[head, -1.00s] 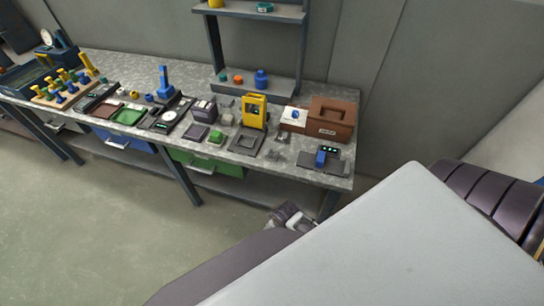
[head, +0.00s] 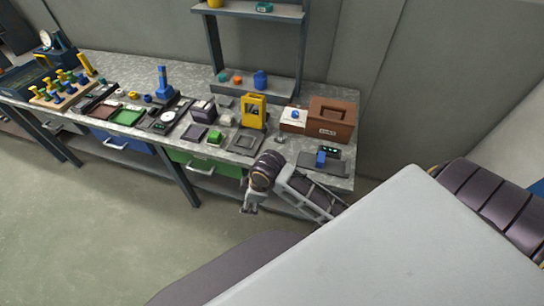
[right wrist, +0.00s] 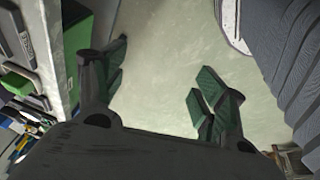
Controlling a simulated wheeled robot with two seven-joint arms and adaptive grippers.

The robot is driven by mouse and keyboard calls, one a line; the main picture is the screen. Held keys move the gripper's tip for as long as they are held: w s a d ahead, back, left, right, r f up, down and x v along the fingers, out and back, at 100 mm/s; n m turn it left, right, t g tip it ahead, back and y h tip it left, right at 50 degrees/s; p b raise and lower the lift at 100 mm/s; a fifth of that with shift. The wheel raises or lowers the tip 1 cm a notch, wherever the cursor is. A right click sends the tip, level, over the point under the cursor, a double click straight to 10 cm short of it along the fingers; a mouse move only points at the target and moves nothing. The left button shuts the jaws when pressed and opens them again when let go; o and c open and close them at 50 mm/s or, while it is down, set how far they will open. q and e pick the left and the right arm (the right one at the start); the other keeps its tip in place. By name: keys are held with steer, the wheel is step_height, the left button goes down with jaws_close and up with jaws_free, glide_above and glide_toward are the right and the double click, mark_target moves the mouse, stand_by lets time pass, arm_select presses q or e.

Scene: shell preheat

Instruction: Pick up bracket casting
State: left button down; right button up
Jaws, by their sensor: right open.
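I cannot pick out the bracket casting with certainty; a small grey metal part (head: 280,140) lies on the workbench (head: 343,181) behind my right arm and is too small to identify. My right gripper (head: 249,208) hangs in front of the bench's front edge, above the floor, pointing down. In the right wrist view its green-padded fingers (right wrist: 158,92) are spread apart with only bare floor between them. It holds nothing. My left gripper is not in view.
A yellow press-like frame (head: 254,111), a brown box (head: 331,120) and a dark device with a blue part (head: 322,160) stand on the bench. A green drawer (head: 215,167) is below. A shelf rack (head: 250,86) rises behind. The floor in front is clear.

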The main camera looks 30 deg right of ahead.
steer(key=w+d+r+n+g+h, duration=0.1)
steer(key=w+d+r+n, duration=0.5)
steer(key=d, duration=0.3)
steer(key=w+d+r+n+g+h, duration=0.1)
steer(key=w+d+r+n+g, duration=0.1)
steer(key=w+d+r+n, duration=0.4)
steer(key=w+d+n, duration=0.1)
steer(key=d+n, duration=0.2)
steer(key=shift+w, duration=0.3)
steer(key=shift+a+f, duration=0.1)
steer(key=shift+f, duration=4.25)
steer(key=shift+f, duration=0.15)
